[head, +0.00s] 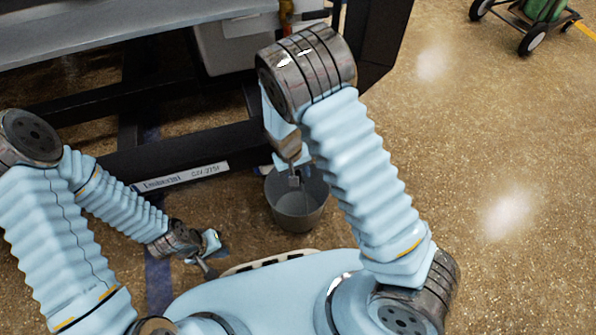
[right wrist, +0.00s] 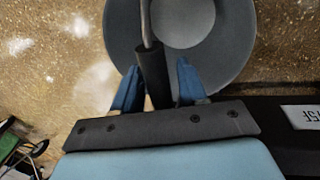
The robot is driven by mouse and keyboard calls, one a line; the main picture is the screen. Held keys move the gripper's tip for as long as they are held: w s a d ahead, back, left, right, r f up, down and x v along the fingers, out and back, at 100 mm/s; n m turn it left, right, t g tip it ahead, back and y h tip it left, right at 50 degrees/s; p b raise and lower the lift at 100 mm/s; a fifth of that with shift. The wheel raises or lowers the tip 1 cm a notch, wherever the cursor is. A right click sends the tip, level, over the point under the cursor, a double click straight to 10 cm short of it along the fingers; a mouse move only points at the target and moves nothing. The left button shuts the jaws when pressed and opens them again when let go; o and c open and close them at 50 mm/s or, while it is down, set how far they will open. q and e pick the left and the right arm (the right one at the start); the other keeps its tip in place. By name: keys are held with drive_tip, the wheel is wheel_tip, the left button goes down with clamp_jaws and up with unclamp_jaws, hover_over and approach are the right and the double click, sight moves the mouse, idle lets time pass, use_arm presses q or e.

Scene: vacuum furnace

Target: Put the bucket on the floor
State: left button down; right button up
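The grey metal bucket (head: 298,205) is upright, low beside the dark frame, and its open top faces up. I cannot tell whether its base touches the floor (head: 480,130). My right gripper (head: 290,165) is above the bucket. In the right wrist view, the blue fingers of my right gripper (right wrist: 160,88) are on either side of the dark handle grip (right wrist: 152,65) and appear closed on it. The bucket's rim and inside (right wrist: 232,45) show beyond the fingers. My left gripper (head: 207,252) is low at the left, away from the bucket; its finger opening is unclear.
A dark frame with a white label (head: 185,178) stands behind the bucket. A grey surface (head: 120,30) and a white box (head: 235,45) are above it. A wheeled cart (head: 530,22) stands at the far right. The speckled floor at the right is clear.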

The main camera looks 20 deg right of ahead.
drive_tip(key=shift+o, duration=0.6)
drive_tip(key=shift+r, duration=0.1)
drive_tip(key=shift+r, duration=0.3)
wheel_tip(320, 180, up, 11)
drive_tip(key=a+p, duration=0.2)
drive_tip(key=p, duration=0.1)
drive_tip(key=s+d+f+m+t+y, duration=0.1)
drive_tip(key=s+f+y, duration=0.5)
drive_tip(key=s+f, duration=0.8)
drive_tip(key=shift+s+f+m, duration=0.4)
drive_tip(key=shift+f+m, duration=0.3)
drive_tip(key=shift+f, duration=0.25)
drive_tip(key=shift+d, duration=0.1)
